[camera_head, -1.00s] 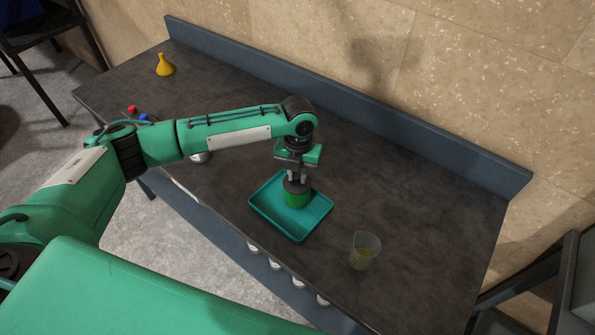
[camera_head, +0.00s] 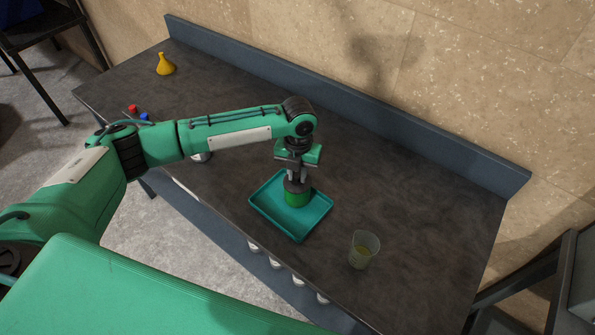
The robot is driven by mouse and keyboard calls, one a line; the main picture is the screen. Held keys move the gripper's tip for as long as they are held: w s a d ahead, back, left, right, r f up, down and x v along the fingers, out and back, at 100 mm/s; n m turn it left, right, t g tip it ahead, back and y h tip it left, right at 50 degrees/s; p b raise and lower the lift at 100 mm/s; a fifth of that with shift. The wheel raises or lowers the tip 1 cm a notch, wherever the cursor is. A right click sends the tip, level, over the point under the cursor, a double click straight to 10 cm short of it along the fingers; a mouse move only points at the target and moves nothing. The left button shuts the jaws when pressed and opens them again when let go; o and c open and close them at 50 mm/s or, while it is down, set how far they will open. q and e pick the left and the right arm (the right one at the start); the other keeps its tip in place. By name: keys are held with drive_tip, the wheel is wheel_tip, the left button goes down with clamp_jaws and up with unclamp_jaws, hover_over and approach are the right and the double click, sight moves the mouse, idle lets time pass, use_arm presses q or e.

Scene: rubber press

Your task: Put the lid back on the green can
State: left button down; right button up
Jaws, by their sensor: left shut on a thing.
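The green can (camera_head: 297,199) stands upright in a teal tray (camera_head: 265,213). A dark grey lid (camera_head: 297,185) sits at the top of the can, directly under my left gripper (camera_head: 297,178). My left gripper points down and is shut on the lid. The lid looks level and touching or almost touching the can's rim; I cannot tell whether it is fully seated. My right gripper is not in view.
A clear beaker with yellowish liquid (camera_head: 364,251) stands right of the tray. A yellow funnel (camera_head: 165,65) is at the far left of the dark bench (camera_head: 420,200). Small red-capped (camera_head: 133,109) and blue-capped (camera_head: 144,117) items sit behind my left arm.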

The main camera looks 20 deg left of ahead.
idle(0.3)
use_arm(q)
drive_tip(key=c, duration=0.7)
unclamp_jaws()
drive_tip(key=shift+r, duration=0.15)
drive_tip(key=shift+r+p, duration=3.3)
drive_tip(key=shift+r, duration=0.1)
clamp_jaws()
drive_tip(key=shift+f, duration=0.2)
